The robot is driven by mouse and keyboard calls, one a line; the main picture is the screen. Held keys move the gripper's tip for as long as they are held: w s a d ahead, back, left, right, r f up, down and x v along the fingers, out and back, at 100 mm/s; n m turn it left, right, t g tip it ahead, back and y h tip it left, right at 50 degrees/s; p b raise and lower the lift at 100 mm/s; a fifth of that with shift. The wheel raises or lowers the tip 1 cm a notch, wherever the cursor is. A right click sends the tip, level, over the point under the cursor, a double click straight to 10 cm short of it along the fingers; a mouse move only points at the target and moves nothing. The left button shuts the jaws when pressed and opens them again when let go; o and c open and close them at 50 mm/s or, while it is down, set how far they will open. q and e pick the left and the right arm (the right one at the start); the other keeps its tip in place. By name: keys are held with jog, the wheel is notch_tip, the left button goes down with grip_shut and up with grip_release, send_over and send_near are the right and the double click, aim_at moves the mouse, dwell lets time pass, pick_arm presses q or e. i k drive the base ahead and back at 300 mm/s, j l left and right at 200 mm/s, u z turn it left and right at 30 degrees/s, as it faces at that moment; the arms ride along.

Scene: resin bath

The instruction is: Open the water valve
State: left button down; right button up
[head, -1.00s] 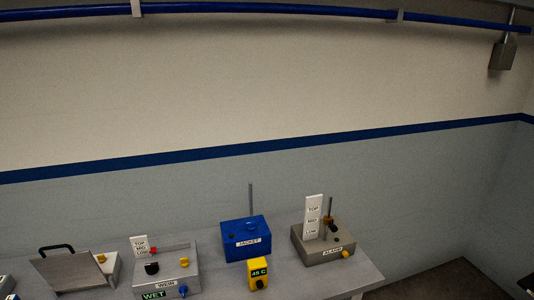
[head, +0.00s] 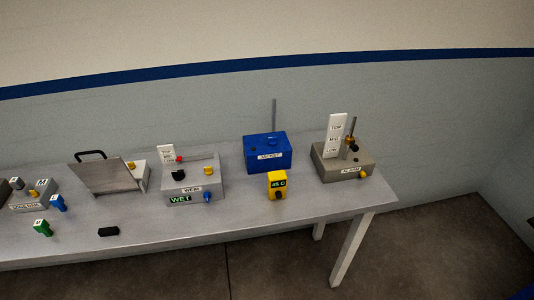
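No thing in the head view carries a readable water valve label. The grey box marked WEIR (head: 215,185) stands on the bench and has a blue knob (head: 207,196) low on its front, a yellow knob (head: 208,171), a black knob (head: 178,175) and a WET display (head: 180,199). I cannot tell whether the blue knob is the water valve. A blue box marked JACKET (head: 267,153) stands to the right of it, with a thin upright rod behind. Neither of my grippers is in view.
The grey bench (head: 250,213) ends at the right, with floor beyond. On it stand the grey ALARM box (head: 345,166), a yellow 45 C unit (head: 277,185), a tilted grey plate with a black handle (head: 107,178), and small green (head: 42,228), blue (head: 58,203) and black (head: 108,232) pieces.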

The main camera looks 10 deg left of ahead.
aim_at(272, 141)
jog(key=i+l, duration=0.2)
jog(key=l, duration=0.2)
jog(key=i+l, duration=0.15)
jog(key=l, duration=0.25)
jog(key=i+l+u, duration=0.1)
jog(key=l+u, duration=0.2)
jog(key=u, duration=0.15)
jog(key=i+l+u, duration=0.1)
jog(key=l+u, duration=0.35)
jog(key=j, duration=0.1)
